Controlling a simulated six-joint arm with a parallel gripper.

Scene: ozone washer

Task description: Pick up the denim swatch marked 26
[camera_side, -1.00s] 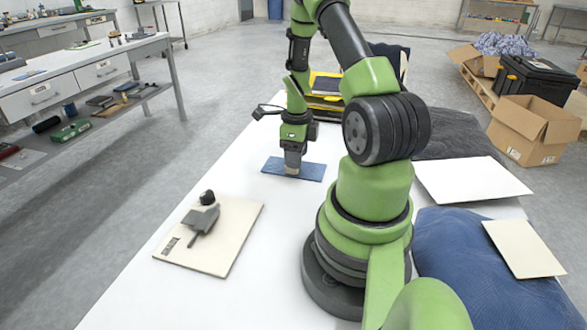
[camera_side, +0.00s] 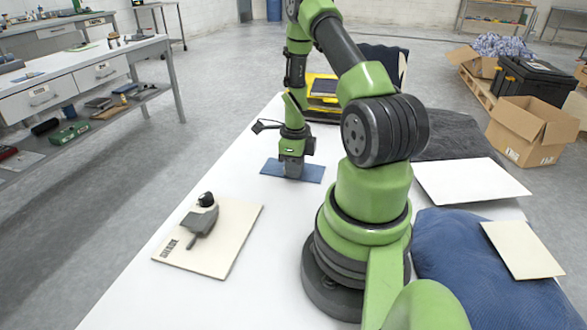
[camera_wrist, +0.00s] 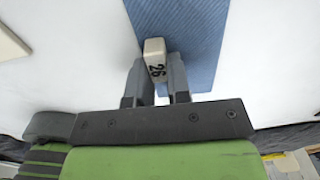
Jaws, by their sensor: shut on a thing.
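The blue denim swatch (camera_side: 312,173) lies flat on the white table in the side view. It also runs diagonally across the upper part of the wrist view (camera_wrist: 195,40). A pale block marked 26 (camera_wrist: 155,62) sits at its edge, between my two fingers. My gripper (camera_wrist: 155,88) is shut on this block. In the side view my gripper (camera_side: 291,174) is down at the swatch, and its fingertips and the block are hard to make out. I cannot tell any gap between swatch and table.
A cream board (camera_side: 240,225) with a dark grey tool and a black-topped piece lies at the front left. A yellow and black stack (camera_side: 323,87) stands behind my gripper. Dark fabric (camera_side: 455,145), a white sheet (camera_side: 470,180) and blue cloth (camera_side: 480,270) lie to the right.

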